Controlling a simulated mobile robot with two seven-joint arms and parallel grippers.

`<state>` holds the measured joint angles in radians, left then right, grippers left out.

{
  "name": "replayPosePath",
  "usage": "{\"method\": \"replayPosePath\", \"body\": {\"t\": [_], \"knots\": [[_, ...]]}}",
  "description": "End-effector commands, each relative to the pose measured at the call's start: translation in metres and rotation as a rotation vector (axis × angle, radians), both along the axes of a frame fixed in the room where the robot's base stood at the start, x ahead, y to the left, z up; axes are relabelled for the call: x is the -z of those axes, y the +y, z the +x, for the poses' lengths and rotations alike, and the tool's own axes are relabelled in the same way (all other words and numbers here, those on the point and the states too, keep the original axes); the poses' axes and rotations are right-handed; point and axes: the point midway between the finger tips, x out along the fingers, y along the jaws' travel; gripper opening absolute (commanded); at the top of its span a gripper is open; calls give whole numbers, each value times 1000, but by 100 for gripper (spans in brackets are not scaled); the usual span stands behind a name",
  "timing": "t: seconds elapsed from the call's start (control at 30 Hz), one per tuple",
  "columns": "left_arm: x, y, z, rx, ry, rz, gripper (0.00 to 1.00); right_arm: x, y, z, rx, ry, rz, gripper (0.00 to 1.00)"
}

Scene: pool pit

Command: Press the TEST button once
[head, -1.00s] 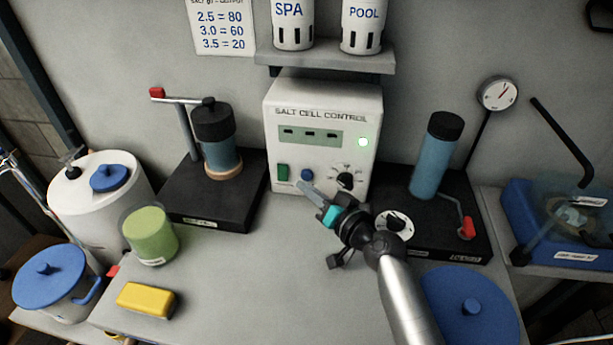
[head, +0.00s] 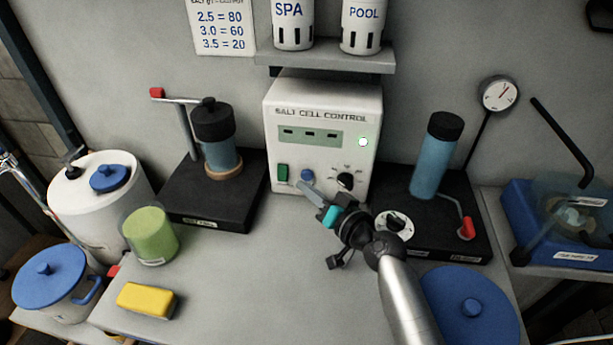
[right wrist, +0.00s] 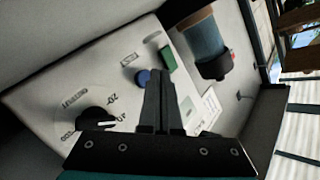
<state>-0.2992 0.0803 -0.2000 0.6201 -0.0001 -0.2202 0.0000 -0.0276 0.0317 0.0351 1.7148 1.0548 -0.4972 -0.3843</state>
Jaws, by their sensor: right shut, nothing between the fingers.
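The salt cell control box (head: 322,108) stands at the back middle of the bench. I cannot read a TEST label. My right gripper (head: 303,185) is shut and empty, its tips just in front of and below the blue button. In the right wrist view the blue button (right wrist: 143,77) shows beside the shut fingers (right wrist: 160,75); I cannot tell whether they touch the box. My left gripper is not in view.
Black stands with blue cylinders flank the box, left (head: 222,152) and right (head: 436,155). A shelf (head: 325,57) with SPA and POOL cups hangs above. A green jar (head: 150,237) and yellow block (head: 146,300) lie front left.

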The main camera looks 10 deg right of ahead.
Motion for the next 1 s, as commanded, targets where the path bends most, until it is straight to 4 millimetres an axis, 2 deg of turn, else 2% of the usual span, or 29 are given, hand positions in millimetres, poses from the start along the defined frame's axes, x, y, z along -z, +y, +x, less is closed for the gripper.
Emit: {"method": "replayPosePath", "body": {"t": [1.0], "knots": [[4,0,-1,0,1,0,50,0,-3,8,0,0,0,0]]}}
